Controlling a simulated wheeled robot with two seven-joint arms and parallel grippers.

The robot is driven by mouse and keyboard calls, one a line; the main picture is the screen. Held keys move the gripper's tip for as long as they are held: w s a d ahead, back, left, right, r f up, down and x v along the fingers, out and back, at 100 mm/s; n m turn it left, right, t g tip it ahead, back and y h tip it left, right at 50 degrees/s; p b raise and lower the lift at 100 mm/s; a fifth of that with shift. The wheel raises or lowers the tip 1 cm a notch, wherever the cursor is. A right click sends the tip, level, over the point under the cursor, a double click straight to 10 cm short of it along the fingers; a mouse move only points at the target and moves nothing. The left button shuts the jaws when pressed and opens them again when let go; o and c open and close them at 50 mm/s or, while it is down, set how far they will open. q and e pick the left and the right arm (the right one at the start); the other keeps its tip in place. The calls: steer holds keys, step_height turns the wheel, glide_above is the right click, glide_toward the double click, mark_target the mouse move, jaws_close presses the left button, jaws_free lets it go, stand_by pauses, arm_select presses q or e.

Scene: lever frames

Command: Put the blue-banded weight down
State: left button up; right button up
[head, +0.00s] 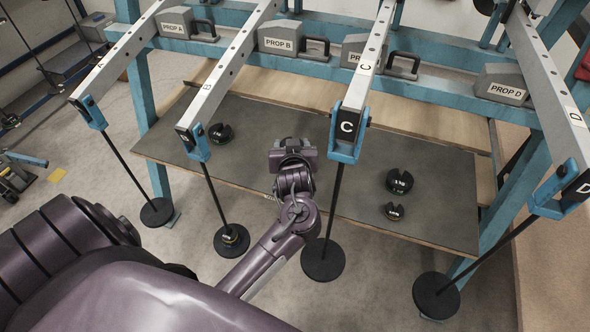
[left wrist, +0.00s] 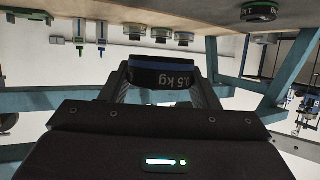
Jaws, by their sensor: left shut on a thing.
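The blue-banded weight (left wrist: 161,73) is dark, marked 0.5 kg, and sits between the two fingers of my left gripper (left wrist: 160,92) in the left wrist view. That view looks upside down. In the head view my left gripper (head: 292,150) is over the middle of the dark tabletop (head: 330,140), left of lever C. I cannot make out the held weight there, because the gripper hides it. I cannot tell whether it touches the table. My right gripper is not in view.
Dark weights stand on the table: one (head: 220,133) behind lever B, two (head: 399,181) (head: 393,211) right of lever C. Hangers with round bases (head: 323,259) hang before the table's front edge. One base bears a yellow-banded weight (head: 231,237). Table between is clear.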

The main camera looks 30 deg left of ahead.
arm_select(q)
step_height(320, 180, down, 9)
steer(key=shift+b, duration=1.1)
step_height(320, 180, down, 4)
steer(key=shift+f+b, duration=0.2)
steer(key=shift+b, duration=0.5)
steer(key=shift+f, duration=0.2)
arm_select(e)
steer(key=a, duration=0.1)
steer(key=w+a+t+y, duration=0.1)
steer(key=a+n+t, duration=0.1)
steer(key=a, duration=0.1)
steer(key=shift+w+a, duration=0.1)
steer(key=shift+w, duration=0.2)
arm_select(q)
steer(key=shift+f, duration=0.1)
steer(key=o, duration=1.1)
steer(key=shift+o, duration=0.2)
